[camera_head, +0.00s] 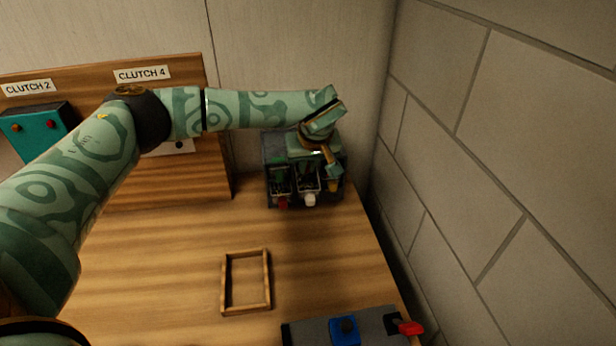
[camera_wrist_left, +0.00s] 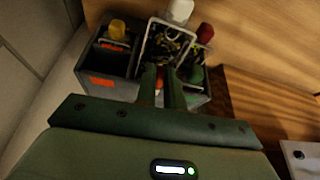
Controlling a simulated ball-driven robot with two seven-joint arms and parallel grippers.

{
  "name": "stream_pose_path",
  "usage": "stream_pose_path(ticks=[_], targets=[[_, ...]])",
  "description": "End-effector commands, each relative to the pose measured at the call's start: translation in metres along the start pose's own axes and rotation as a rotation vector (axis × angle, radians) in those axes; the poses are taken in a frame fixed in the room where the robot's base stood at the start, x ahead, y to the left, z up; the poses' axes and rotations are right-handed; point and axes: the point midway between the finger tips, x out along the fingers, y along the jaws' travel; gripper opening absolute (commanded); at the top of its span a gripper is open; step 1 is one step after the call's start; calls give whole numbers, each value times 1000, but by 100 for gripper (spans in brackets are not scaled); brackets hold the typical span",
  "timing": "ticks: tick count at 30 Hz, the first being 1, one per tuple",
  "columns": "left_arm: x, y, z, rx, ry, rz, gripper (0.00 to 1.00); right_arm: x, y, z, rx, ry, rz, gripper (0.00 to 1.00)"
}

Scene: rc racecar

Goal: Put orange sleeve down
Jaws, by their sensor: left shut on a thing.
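My left gripper (camera_head: 331,165) reaches from the left to the sorting bin (camera_head: 272,150) at the back right of the table. In the left wrist view, its two green fingers (camera_wrist_left: 162,74) point down into the bin's middle area. A small orange piece, probably the orange sleeve (camera_wrist_left: 159,86), shows between the fingers, and the gripper is shut on it. Most of this piece is hidden by the fingers. I cannot tell whether it touches the bin. My right gripper is not in view.
The bin's compartments carry yellow (camera_wrist_left: 117,29), white (camera_wrist_left: 180,10) and red (camera_wrist_left: 205,32) pieces at their fronts. A wooden frame (camera_head: 225,283) lies on the open table. A grey block with a blue part (camera_head: 344,330) is at the front edge. A block wall (camera_head: 500,150) stands close on the right.

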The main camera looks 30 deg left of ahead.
Motion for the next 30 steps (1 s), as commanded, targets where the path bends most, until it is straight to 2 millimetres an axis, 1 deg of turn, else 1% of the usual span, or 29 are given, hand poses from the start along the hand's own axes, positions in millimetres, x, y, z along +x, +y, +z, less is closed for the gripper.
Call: stream_pose_path(ticks=[3,6,9,19,20,21,30], targets=[[11,1,-2,-1,-2,-3,0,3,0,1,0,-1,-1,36],[27,1,6,1,-4,-3,0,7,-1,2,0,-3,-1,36],[37,2,10,0,-1,-1,0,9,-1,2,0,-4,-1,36],[38,2,10,-1,0,-1,0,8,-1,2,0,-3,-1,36],[38,2,10,-1,0,-1,13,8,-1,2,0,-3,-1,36],[38,2,10,-1,0,-1,19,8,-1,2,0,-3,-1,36],[36,2,9,-1,0,0,19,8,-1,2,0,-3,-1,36]])
